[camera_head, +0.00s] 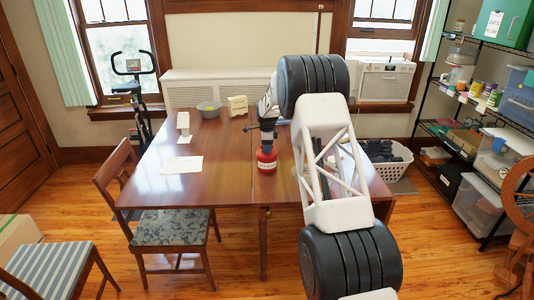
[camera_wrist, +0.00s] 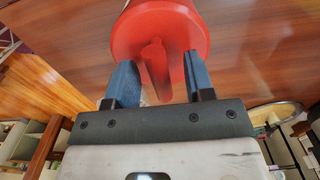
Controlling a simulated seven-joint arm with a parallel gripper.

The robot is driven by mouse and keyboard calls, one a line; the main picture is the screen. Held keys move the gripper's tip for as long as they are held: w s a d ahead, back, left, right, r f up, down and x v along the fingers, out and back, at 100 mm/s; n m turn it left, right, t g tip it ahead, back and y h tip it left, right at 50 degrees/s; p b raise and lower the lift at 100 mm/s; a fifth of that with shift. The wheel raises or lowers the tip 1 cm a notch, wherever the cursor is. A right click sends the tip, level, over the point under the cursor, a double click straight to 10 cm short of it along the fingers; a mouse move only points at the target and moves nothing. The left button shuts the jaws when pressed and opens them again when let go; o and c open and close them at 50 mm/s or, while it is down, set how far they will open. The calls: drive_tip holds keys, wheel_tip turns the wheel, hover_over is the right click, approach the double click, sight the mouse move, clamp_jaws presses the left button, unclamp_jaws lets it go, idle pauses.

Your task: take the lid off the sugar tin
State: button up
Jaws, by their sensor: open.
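The red sugar tin (camera_head: 266,160) with a white label stands upright on the wooden table, near its middle. Its red round lid (camera_wrist: 186,32) fills the top of the wrist view, with a raised red grip (camera_wrist: 156,68) on it. My gripper (camera_head: 266,142) is directly above the tin in the head view, pointing down. In the wrist view its blue fingers (camera_wrist: 159,72) are apart, one on each side of the raised grip, with gaps visible. The lid sits on the tin; its top is mostly hidden by my gripper in the head view.
A chair (camera_head: 160,215) stands at the left front. The tabletop left of the tin is mostly clear.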

idle(0.5)
clamp_jaws()
drive_tip(key=shift+r, duration=0.1)
drive_tip(key=shift+r, duration=1.55)
drive_tip(key=shift+s+r, duration=0.15)
drive_tip(key=shift+s, duration=0.05)
drive_tip(key=s+d+r, duration=0.1)
drive_tip(key=s, duration=1.4)
drive_tip(key=shift+s+d+r, duration=0.2)
drive_tip(key=shift+s+d, duration=0.05)
drive_tip(key=shift+d, duration=0.05)
